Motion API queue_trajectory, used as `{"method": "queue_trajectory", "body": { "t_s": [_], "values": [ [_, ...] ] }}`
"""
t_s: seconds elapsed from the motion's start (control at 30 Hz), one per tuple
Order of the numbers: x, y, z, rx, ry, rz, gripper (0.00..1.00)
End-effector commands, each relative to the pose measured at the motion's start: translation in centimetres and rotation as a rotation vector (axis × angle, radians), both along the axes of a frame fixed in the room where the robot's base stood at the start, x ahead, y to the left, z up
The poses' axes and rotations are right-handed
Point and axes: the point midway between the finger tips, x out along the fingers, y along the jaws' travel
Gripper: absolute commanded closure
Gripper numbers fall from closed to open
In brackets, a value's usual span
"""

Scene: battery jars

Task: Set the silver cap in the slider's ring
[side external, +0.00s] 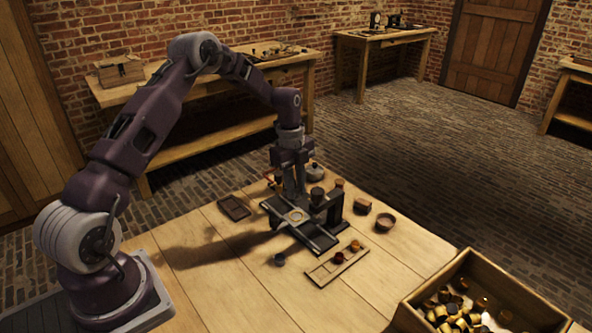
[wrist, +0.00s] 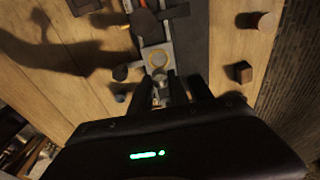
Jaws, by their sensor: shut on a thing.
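My gripper (side external: 298,203) points down over the dark slider fixture (side external: 318,240). The slider's pale gold ring (side external: 295,215) lies just below and in front of the fingertips. In the wrist view the ring (wrist: 157,59) sits on a grey plate, just beyond my fingertips (wrist: 161,90). My gripper is shut on a small silver piece, apparently the silver cap (wrist: 160,76), which shows between the fingers on the near side of the ring. In the side view the fingers hide the cap. I cannot tell its exact height above the slider.
A dark round-topped post (side external: 318,196) stands right beside my fingers.

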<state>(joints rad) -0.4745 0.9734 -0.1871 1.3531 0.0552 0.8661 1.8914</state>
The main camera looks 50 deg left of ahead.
Motion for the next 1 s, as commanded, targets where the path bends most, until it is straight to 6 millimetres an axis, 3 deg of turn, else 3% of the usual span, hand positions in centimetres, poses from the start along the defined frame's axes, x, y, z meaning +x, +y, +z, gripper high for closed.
{"method": "queue_trajectory", "body": {
  "t_s": [0.5,1.0],
  "values": [
    [0.0,0.0,-5.5,0.000,0.000,0.000,1.00],
    [0.0,0.0,-5.9,0.000,0.000,0.000,1.00]
  ]
}}
